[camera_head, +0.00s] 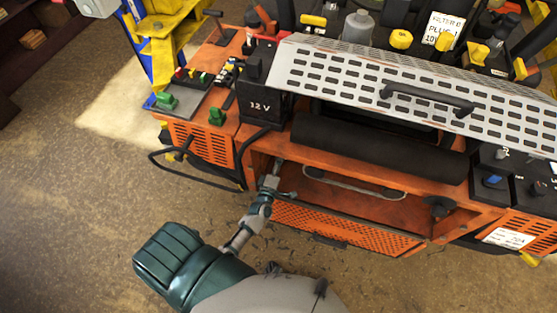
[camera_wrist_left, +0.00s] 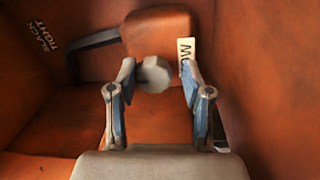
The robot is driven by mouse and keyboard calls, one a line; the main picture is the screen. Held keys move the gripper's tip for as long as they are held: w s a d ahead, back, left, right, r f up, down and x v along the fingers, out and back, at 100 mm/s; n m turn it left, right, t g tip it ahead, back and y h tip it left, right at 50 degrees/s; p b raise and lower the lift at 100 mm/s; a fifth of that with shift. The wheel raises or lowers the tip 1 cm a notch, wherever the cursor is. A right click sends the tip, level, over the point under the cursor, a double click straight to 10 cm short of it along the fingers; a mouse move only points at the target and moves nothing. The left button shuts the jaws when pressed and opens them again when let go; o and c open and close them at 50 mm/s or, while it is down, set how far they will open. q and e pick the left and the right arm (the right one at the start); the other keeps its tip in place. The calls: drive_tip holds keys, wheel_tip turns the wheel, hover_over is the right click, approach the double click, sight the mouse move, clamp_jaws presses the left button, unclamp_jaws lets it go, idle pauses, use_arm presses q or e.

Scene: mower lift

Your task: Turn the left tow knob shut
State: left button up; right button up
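The left tow knob (camera_wrist_left: 154,74) shows in the left wrist view as a small grey round knob in front of an orange block (camera_wrist_left: 158,30). A white label (camera_wrist_left: 186,48), partly covered by a finger, stands beside it. My left gripper (camera_wrist_left: 158,70) is open, with one finger on each side of the knob. I cannot tell whether the fingers touch it. In the head view my left gripper (camera_head: 276,168) reaches into the left end of the mower's open orange front bay; the knob is hidden there. My right gripper is not in view.
A black lever (camera_wrist_left: 92,40) sits left of the knob, near the words SLACK and TIGHT. Orange walls close in around the gripper. A perforated cover (camera_head: 340,72) and black roller (camera_head: 375,145) lie above the bay. Another black knob (camera_head: 440,205) is at its right end.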

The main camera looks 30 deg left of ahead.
use_arm(q)
drive_tip(key=shift+r, duration=0.2)
drive_tip(key=v, duration=1.2)
drive_tip(key=shift+f, duration=0.15)
idle(0.4)
